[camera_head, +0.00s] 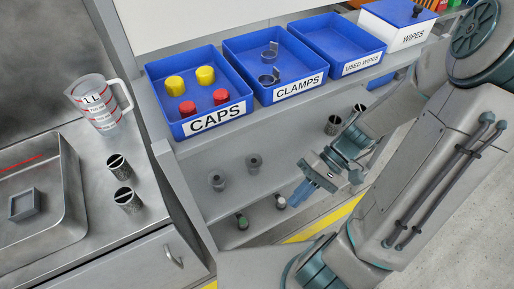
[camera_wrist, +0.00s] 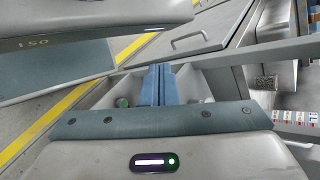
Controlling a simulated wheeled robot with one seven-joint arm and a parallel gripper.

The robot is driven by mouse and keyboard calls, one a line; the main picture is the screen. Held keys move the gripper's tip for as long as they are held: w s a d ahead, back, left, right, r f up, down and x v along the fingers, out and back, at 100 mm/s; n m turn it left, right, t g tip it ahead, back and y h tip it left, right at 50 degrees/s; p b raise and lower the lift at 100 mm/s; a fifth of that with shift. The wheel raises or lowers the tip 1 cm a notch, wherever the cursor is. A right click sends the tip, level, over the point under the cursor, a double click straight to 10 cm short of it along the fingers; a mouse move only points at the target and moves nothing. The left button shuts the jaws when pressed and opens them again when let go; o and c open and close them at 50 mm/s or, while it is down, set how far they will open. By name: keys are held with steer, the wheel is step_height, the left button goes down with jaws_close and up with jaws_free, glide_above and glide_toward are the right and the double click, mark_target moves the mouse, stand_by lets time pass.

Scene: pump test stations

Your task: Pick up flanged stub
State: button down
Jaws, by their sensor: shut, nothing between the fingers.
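Several small fittings stand on the shelves under the bins. Two grey ones with a wider rim, a left one (camera_head: 216,182) and a right one (camera_head: 254,162), look like flanged stubs, but I cannot tell for certain. My gripper (camera_head: 301,194) is shut and empty, pointing down over the right part of the lower shelf. Its blue fingers also show pressed together in the wrist view (camera_wrist: 160,85). A green-topped fitting (camera_head: 242,221) and a pale-topped fitting (camera_head: 280,202) stand lower, left of the fingers. The green one shows left of the fingers in the wrist view (camera_wrist: 122,102).
Blue bins for caps (camera_head: 212,127), clamps (camera_head: 290,93) and used wipes (camera_head: 362,70) line the upper ledge, with a wipes box (camera_head: 405,38). Dark cylinders (camera_head: 333,124) stand behind my arm.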

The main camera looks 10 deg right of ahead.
mark_target(254, 166)
steer(key=w+a+f+t+y+b, duration=0.1)
steer(key=w+a+y+b, duration=0.25)
steer(key=w, duration=0.35)
steer(key=w+a+f+t+y+b, duration=0.1)
steer(key=w+a+t+y+b, duration=0.15)
steer(key=w+b, duration=0.35)
steer(key=w+a+f+t+y+b, duration=0.1)
steer(key=w+a+y+b, duration=0.15)
steer(key=w, duration=0.65)
steer(key=shift+n+g+y, duration=0.25)
steer(key=shift+n, duration=0.05)
steer(key=f, duration=0.1)
steer(key=f+b, duration=0.1)
steer(key=f, duration=0.1)
steer(key=f+b, duration=0.1)
steer(key=shift+d+f, duration=0.3)
steer(key=shift+d, duration=0.1)
steer(key=shift+s+f+b, duration=0.15)
steer(key=shift+f+b, duration=0.2)
steer(key=shift+b, duration=0.1)
steer(key=shift+s+d+r, duration=0.2)
steer(key=shift+s, duration=0.2)
